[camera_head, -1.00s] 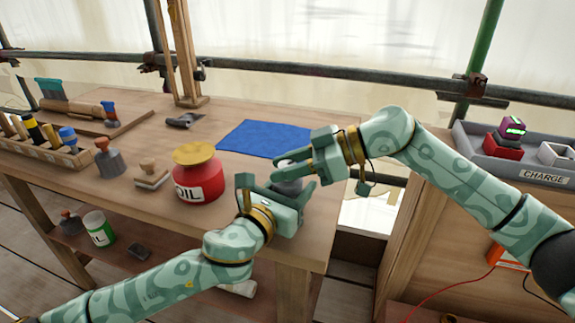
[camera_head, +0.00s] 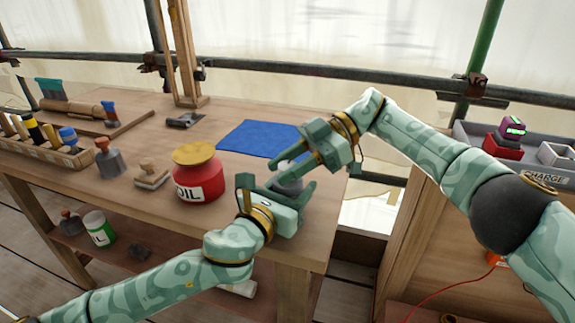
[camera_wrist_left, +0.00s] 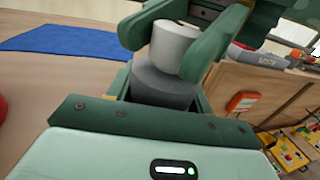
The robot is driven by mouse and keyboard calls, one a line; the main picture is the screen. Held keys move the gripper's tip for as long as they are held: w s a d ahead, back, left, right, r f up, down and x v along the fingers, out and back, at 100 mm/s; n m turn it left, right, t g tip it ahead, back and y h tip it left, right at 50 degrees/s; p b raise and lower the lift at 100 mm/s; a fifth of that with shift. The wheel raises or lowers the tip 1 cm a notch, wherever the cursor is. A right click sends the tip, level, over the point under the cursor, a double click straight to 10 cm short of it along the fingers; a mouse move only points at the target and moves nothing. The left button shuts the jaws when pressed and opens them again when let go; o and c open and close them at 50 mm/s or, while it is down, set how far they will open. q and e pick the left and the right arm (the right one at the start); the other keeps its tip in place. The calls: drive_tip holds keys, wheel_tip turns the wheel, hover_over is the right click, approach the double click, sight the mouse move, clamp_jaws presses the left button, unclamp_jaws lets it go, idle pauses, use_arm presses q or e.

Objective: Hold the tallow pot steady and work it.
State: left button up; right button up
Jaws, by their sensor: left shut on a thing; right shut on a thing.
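The tallow pot is a small dark grey pot (camera_head: 288,185) with a lighter grey lid (camera_wrist_left: 174,45), near the table's front right. Its body also shows in the left wrist view (camera_wrist_left: 160,86). My left gripper (camera_head: 276,188) is shut on the pot body, with a finger on either side. The pot looks upright. My right gripper (camera_head: 292,166) comes down from the upper right and is shut on the lid, its fingers on both sides of it. The fingers hide part of the lid in the head view.
A red oil pot (camera_head: 197,182) with a yellow top stands left of my left gripper. A blue cloth (camera_head: 262,138) lies behind. A wooden rack (camera_head: 50,150) of tools is at the left. A charging tray (camera_head: 520,165) is at the right, across a gap.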

sight(288, 164)
drive_tip(key=shift+w+d+f, duration=0.1)
drive_tip(key=shift+f, duration=0.05)
drive_tip(key=o, duration=1)
drive_tip(key=shift+r, duration=5.05)
